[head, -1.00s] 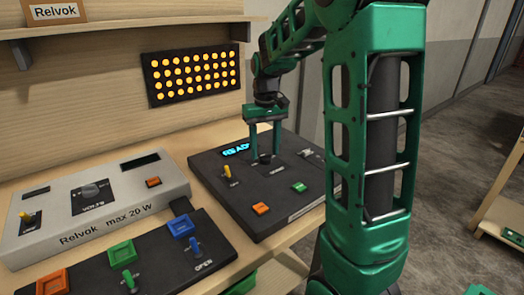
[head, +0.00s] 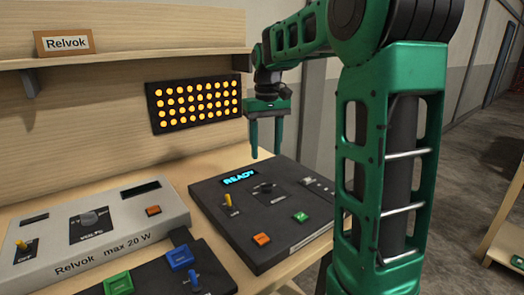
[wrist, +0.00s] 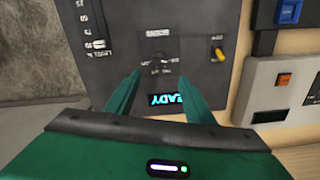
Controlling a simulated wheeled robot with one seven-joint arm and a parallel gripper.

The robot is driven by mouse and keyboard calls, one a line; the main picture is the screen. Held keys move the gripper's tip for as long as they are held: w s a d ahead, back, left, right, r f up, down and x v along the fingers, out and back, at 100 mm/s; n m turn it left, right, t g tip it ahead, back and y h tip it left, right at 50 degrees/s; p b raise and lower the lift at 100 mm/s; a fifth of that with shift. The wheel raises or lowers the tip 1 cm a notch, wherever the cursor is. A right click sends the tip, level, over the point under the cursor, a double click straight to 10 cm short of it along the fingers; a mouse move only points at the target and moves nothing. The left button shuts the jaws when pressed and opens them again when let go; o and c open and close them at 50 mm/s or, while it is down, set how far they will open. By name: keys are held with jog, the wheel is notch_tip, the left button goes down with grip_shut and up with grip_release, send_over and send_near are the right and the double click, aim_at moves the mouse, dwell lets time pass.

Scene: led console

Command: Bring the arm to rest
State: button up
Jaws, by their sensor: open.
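My gripper (head: 266,138) is a green parallel gripper, open and empty, with its fingers pointing down. In the head view it hangs above the back of the dark console (head: 268,240), apart from it. The console has a lit blue READY display (head: 239,177), a dark knob (head: 264,187), a yellow-tipped toggle (head: 228,201), an orange button (head: 262,239) and a green button (head: 300,216). In the wrist view my two fingers (wrist: 154,82) frame the knob (wrist: 158,62), with the READY display (wrist: 167,98) between them, upside down.
A grey Relvok power unit (head: 95,228) stands left of the console. A dark switch panel (head: 160,262) with coloured buttons is in front of it. A lit LED panel (head: 195,103) is on the back wall under a shelf (head: 130,58). Free air surrounds my gripper.

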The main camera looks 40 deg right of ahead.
jog(key=s+a+f+m, duration=0.1)
jog(key=s+f, duration=0.3)
jog(key=s, duration=0.5)
jog(key=s+a+f+m, duration=0.1)
jog(key=s+f, duration=0.3)
jog(key=s, duration=0.6)
jog(key=s+a+f+m, duration=0.1)
jog(key=s+f, duration=0.3)
jog(key=s, duration=0.6)
jog(key=shift+m, duration=0.5)
jog(key=shift+f, duration=0.1)
jog(key=shift+w+f, duration=0.2)
jog(key=shift+w, duration=0.35)
